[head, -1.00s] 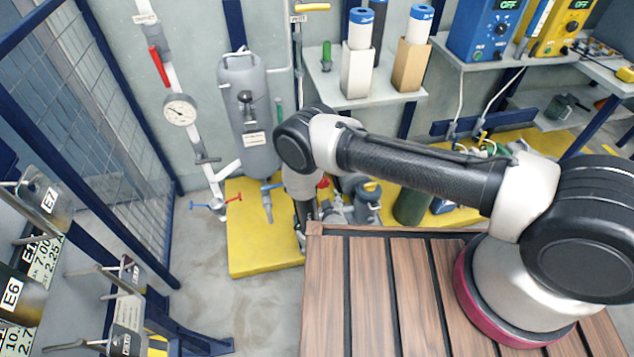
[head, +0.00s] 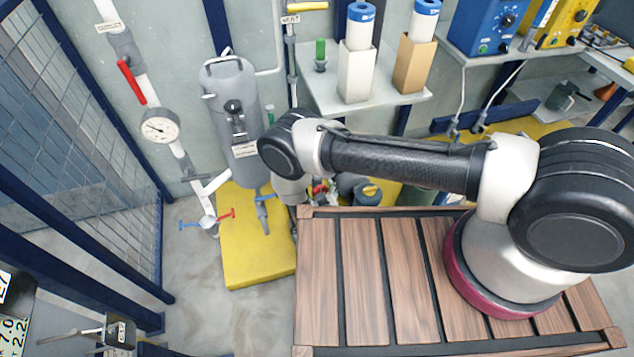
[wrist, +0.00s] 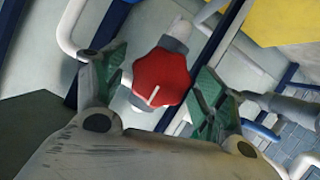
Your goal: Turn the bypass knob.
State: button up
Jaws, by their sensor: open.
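A red knob (wrist: 161,78) with a pale line on its face shows in the middle of the wrist view, on a grey and white body. I cannot tell from the picture whether it carries a label. My gripper (wrist: 157,84) is open, with one green-padded finger on each side of the knob. The fingers look apart from the knob, and nothing is held. In the head view my gripper is hidden below the arm's end, near small red and grey fittings behind the wooden deck.
A grey tank (head: 236,125) stands over a yellow base (head: 240,262). Left of it is a pipe with a gauge (head: 159,126) and a red lever (head: 131,82). A shelf (head: 385,103) holds filter boxes at the back. A mesh fence (head: 80,140) stands at left. Pipes run close around the knob.

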jog(key=shift+c, duration=0.5)
jog(key=c, duration=0.9)
jog(key=shift+c, duration=0.2)
jog(key=shift+d+m+g+y, duration=0.2)
jog(key=shift+m+g+y, duration=0.2)
jog(key=shift+m+y, duration=1.25)
jog(key=shift+m, duration=0.45)
jog(key=o, duration=1)
jog(key=shift+o, duration=0.2)
